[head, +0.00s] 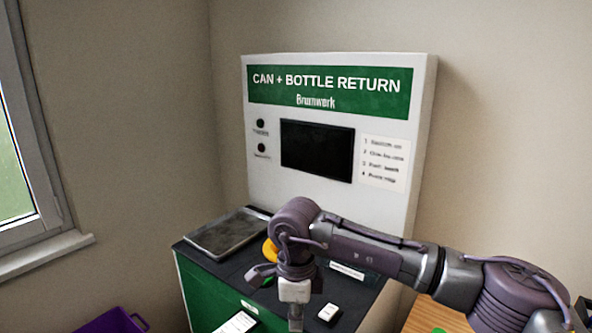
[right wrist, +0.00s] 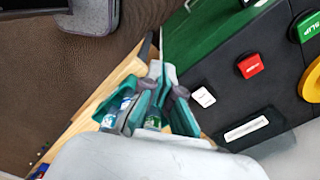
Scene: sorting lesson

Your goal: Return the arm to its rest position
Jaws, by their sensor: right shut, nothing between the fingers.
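My right arm comes in from the right in the head view, over the counter of the can and bottle return machine (head: 340,75). My right gripper (head: 292,300) hangs down above the counter's front part, and its fingertips are hard to make out there. In the right wrist view my right gripper (right wrist: 158,78) has its teal fingers together with nothing held between them. Blue-and-white and green items (right wrist: 118,104) show behind the fingers, partly hidden. My left gripper is not in view.
The dark counter (right wrist: 215,75) carries a red button (right wrist: 250,65), a green button (right wrist: 308,25), a white block (right wrist: 204,97) and a yellow ring (right wrist: 312,80). A wooden table (head: 430,318) stands right of the machine. A purple crate (head: 112,322) is at lower left.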

